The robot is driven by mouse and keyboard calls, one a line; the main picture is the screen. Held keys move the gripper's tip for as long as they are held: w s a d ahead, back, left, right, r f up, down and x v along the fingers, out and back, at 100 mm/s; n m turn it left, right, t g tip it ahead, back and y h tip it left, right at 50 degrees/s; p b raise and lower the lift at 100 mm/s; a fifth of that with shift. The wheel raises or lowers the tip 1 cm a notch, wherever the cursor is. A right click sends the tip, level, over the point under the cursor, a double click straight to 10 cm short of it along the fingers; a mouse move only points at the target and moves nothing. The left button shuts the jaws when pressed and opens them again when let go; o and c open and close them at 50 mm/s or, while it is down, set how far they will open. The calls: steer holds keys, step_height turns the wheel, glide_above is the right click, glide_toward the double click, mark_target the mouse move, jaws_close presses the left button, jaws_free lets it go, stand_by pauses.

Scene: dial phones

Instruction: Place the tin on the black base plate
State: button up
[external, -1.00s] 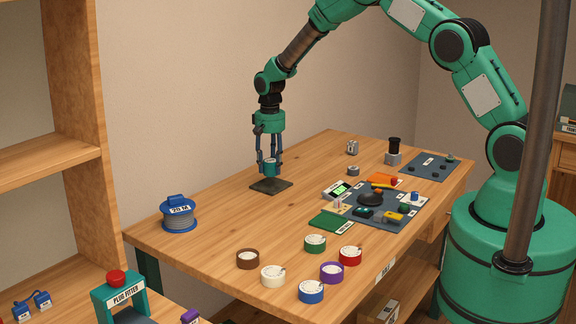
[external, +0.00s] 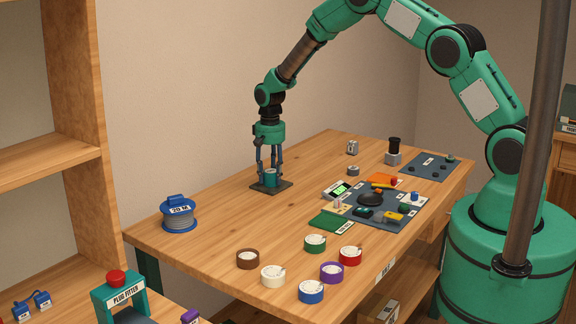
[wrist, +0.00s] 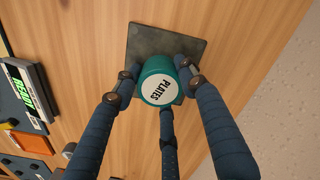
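The tin is a small teal cylinder with a white top label reading PLATES; it shows in the wrist view (wrist: 158,88) and in the external view (external: 270,179). My three-fingered gripper (external: 270,172) points straight down with its fingers around the tin's sides, shut on it, also in the wrist view (wrist: 160,82). The black base plate (external: 286,186) is a flat dark square under the tin; its bare part shows in the wrist view (wrist: 165,42). The tin is upright and at or just above the plate; any small gap is hidden.
A blue cable reel (external: 179,217) stands at the table's left end. Several tape rolls, such as the brown one (external: 248,259), lie along the front. A dark mat (external: 385,219) with small parts lies to the right. The wood around the plate is clear.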

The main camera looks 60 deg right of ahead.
mark_target(271, 171)
steer(key=o, duration=0.3)
steer(key=shift+o, duration=0.2)
step_height(271, 171, up, 12)
steer(key=p, duration=0.1)
steer(key=shift+r+p, duration=0.15)
steer(key=shift+p, duration=0.25)
stand_by(0.6)
